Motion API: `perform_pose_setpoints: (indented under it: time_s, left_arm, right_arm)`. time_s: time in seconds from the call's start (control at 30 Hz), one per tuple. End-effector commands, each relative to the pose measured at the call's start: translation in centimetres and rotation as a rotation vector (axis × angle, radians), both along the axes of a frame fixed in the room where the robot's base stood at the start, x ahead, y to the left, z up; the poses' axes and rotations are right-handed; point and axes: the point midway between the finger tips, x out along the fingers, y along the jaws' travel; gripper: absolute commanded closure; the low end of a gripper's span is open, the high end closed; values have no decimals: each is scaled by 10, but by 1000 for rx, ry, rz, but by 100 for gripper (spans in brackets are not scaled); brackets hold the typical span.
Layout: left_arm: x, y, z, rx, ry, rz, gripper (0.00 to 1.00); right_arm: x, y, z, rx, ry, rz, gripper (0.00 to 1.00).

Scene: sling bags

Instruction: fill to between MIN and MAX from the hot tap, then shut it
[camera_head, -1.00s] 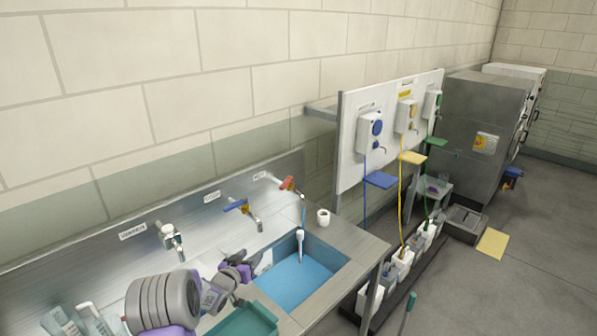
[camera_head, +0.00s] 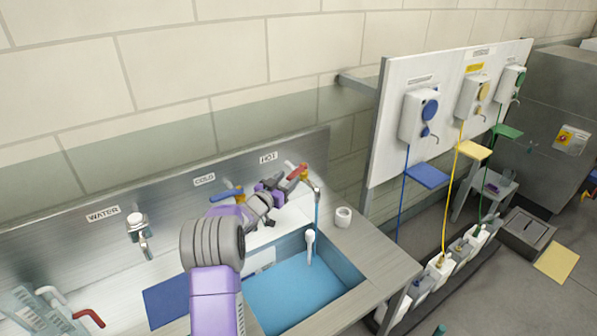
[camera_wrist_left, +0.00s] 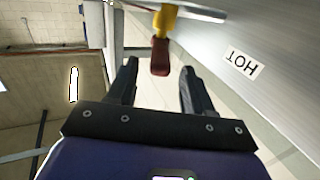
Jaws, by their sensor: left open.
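The hot tap (camera_head: 303,172) has a red lever and yellow body, on the steel back panel under the HOT label (camera_head: 268,158). My left gripper (camera_head: 283,183) is open beside the tap. In the left wrist view the red lever (camera_wrist_left: 160,58) lies just ahead of and between the open fingertips (camera_wrist_left: 159,68), with no grip visible. The sink (camera_head: 356,279) holds blue water or has a blue inside; I cannot tell which. A thin blue strip runs down below the spout, above a white upright object (camera_head: 310,246) at the sink. MIN and MAX marks are not readable. My right gripper is not in view.
The blue-levered cold tap (camera_head: 228,194) and water tap (camera_head: 138,228) stand left. A white cup or roll (camera_head: 343,217) sits on the counter right of the sink. A dispenser board (camera_head: 385,150) with hanging hoses stands beyond, above several white containers.

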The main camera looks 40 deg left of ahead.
Motion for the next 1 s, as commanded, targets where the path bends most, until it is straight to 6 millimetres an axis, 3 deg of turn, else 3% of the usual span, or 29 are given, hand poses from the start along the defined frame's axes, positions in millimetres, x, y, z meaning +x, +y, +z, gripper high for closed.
perform_pose_setpoints:
  time_s: [0.33,0.77,0.8,1.0]
  left_arm:
    - [45,2,0,0,0,-2,49]
    - [54,3,0,-1,0,0,49]
    - [54,3,0,-1,0,0,50]
    - [54,3,0,-1,0,0,81]
  right_arm:
    - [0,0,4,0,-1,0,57]
    - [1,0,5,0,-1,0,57]
    - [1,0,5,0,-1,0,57]
    - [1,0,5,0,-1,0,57]
